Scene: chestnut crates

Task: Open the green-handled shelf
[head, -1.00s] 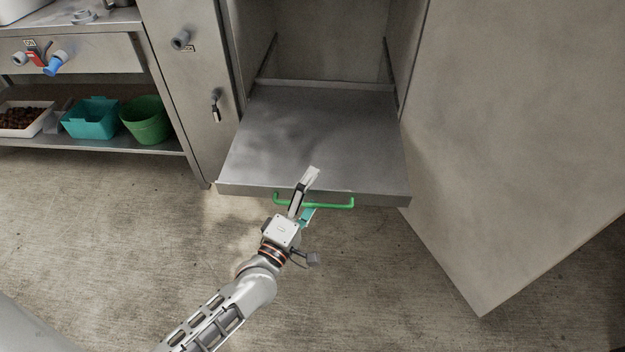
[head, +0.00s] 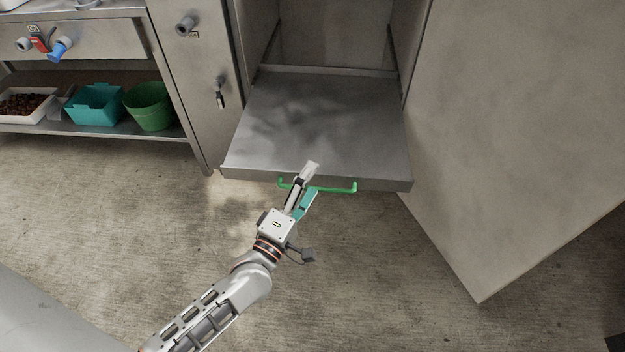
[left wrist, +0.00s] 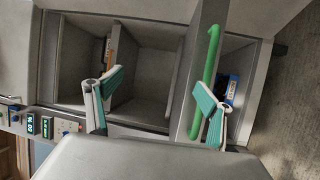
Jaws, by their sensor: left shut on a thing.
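The shelf (head: 320,125) is a grey metal tray standing well out of the open cabinet, flat and bare on top. A green bar handle (head: 340,188) runs along its front edge. It also shows in the left wrist view, as a green handle (left wrist: 211,52) close to one fingertip. My left gripper (head: 308,185) is at the left part of the handle, one finger above it and a teal-padded finger below. It is shut on the handle, though the left wrist view shows the fingers (left wrist: 158,92) well apart. The exact contact is hidden.
A large open door (head: 510,120) stands at the right. At the left, a bench holds a teal bin (head: 96,106), a green bucket (head: 150,106) and a white tray of chestnuts (head: 25,106). The floor before the shelf is clear.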

